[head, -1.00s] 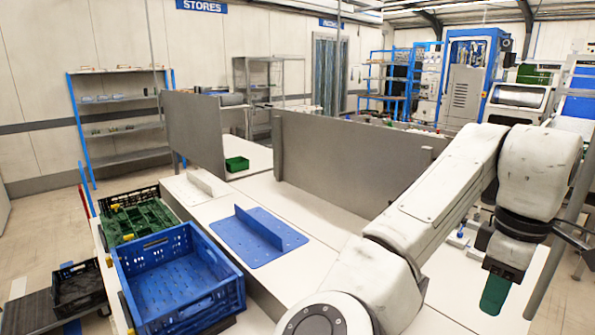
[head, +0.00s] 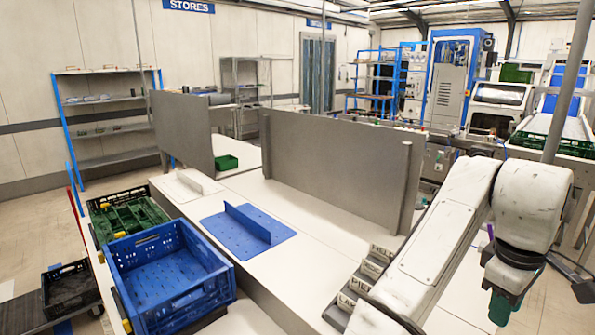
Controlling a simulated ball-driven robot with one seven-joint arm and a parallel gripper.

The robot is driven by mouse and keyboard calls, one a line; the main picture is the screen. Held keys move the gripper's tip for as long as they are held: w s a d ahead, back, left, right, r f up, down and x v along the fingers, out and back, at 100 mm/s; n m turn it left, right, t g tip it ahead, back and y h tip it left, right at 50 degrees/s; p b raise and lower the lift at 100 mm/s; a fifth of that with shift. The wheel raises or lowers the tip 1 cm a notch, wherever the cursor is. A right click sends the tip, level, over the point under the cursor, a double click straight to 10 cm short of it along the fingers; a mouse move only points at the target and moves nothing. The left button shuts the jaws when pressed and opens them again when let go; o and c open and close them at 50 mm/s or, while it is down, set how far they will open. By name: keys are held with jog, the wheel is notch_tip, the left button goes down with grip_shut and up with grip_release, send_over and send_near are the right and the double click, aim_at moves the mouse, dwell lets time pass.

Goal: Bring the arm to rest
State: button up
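My arm reaches up from the bottom of the head view and bends down at the right. My gripper (head: 503,306) hangs at its end at the lower right, pointing down. A dark green piece shows at its tip; I cannot tell whether this is a finger or something held. The fingertips are too small and partly hidden to judge the opening. No contact with the tables or crates shows.
A blue crate (head: 118,262) and a green crate (head: 160,213) stand at the left. A black crate (head: 90,285) sits lower left. A blue plate (head: 220,234) lies on the white table (head: 290,262). Grey panels (head: 330,165) rise behind. Labelled grey steps (head: 339,314) stand beside my arm.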

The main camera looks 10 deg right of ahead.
jog(key=s+d+f+m+t+h, duration=0.1)
jog(key=s+d+f+m+h, duration=0.15)
jog(key=f, duration=0.55)
jog(key=s+d+f+m+t+h, duration=0.1)
jog(key=s+f, duration=0.3)
jog(key=f, duration=0.3)
jog(key=s+a+f+m+g+y, duration=0.1)
jog(key=s+a+f+y, duration=0.4)
jog(key=s+a+f, duration=1)
jog(key=shift+s+a+f+y, duration=0.4)
jog(key=shift+s+f, duration=0.25)
jog(key=shift+s, duration=0.5)
